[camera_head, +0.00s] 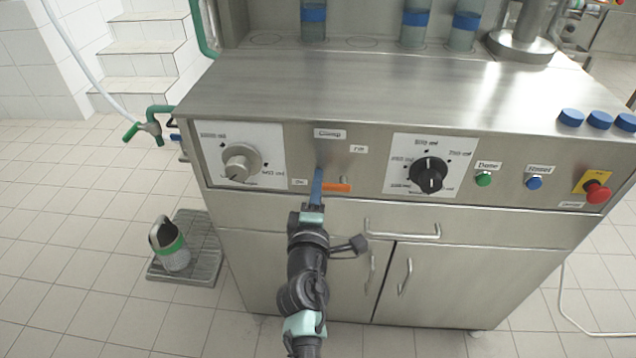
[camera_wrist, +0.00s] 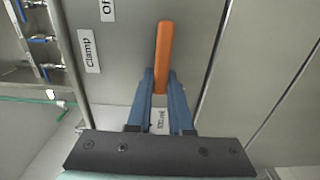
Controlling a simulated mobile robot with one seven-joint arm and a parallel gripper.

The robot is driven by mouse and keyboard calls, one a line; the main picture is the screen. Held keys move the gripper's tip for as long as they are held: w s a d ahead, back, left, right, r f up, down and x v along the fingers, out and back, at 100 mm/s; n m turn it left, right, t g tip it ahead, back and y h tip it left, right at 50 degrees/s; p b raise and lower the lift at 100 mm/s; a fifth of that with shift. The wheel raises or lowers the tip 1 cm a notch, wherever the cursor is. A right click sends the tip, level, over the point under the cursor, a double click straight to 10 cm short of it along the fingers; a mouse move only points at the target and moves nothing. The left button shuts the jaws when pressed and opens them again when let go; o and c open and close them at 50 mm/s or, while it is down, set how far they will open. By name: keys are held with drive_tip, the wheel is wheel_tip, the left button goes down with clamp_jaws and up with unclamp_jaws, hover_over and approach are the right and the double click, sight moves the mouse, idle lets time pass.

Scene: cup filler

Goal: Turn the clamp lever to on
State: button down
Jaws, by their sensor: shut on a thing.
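The clamp lever (camera_head: 336,187) is an orange bar on the steel front panel, below the "Clamp" label (camera_head: 330,133). It lies about level, and its visible part reaches right from my fingers. My gripper (camera_head: 317,172) has blue fingers and is shut on the lever's left part. In the wrist view the orange lever (camera_wrist: 163,50) runs up from between the fingertips (camera_wrist: 160,78). The "On" label (camera_head: 299,182) is just left of my fingers. The "Off" label (camera_head: 357,149) is above right. The lever's pivot cannot be made out.
A silver dial (camera_head: 240,163) is to the left and a black dial (camera_head: 429,174) to the right. Green (camera_head: 484,179) and blue (camera_head: 534,183) buttons and a red emergency stop (camera_head: 597,192) are farther right. A drawer handle (camera_head: 402,233) sticks out below.

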drive_tip(key=shift+f, duration=0.15)
idle(0.4)
drive_tip(key=c, duration=0.8)
unclamp_jaws()
drive_tip(key=shift+s, duration=0.1)
drive_tip(key=s+p, duration=0.2)
drive_tip(key=s, duration=1)
drive_tip(key=shift+s, duration=0.4)
